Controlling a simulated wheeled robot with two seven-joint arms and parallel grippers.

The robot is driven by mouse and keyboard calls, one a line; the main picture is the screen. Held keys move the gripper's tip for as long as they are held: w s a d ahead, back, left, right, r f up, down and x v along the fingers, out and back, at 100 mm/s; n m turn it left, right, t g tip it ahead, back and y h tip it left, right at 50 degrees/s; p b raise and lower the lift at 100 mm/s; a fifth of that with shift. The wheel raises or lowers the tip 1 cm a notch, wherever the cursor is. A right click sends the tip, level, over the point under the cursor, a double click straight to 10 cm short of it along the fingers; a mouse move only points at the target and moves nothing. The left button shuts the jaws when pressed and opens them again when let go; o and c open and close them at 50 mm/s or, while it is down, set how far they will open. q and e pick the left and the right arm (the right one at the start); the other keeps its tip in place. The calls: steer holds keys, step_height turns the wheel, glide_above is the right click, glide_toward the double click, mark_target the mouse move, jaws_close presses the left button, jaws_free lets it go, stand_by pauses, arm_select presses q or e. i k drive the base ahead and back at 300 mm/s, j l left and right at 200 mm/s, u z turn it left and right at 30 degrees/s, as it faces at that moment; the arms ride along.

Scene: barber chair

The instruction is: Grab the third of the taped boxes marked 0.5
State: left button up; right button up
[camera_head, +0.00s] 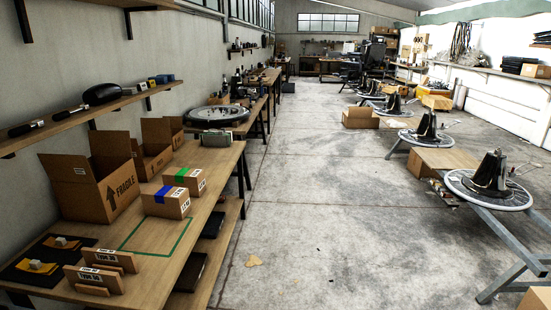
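Two small closed cardboard boxes with coloured tape stand on the wooden workbench (205,160) at the left. The nearer is the blue-taped box (160,207); the green-taped box (179,187) is just behind it. Each has white labels on its right side, too small to read for certain. I see no other small taped box on this bench. A green outlined area (140,243) is marked on the bench in front of the boxes. Neither of my grippers is in view.
A large open box marked FRAGILE (97,201) stands left of the taped boxes, with another open box (152,160) behind. Wooden signs (94,280) and black mats (28,273) with small items are at the near left. The concrete floor (315,200) right of the bench is mostly clear.

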mark_target(192, 178)
steer(key=i+u, duration=0.15)
steer(key=i, duration=0.35)
steer(key=i+l+u, duration=0.15)
steer(key=i, duration=0.4)
steer(key=i+l+u, duration=0.15)
steer(key=i, duration=0.35)
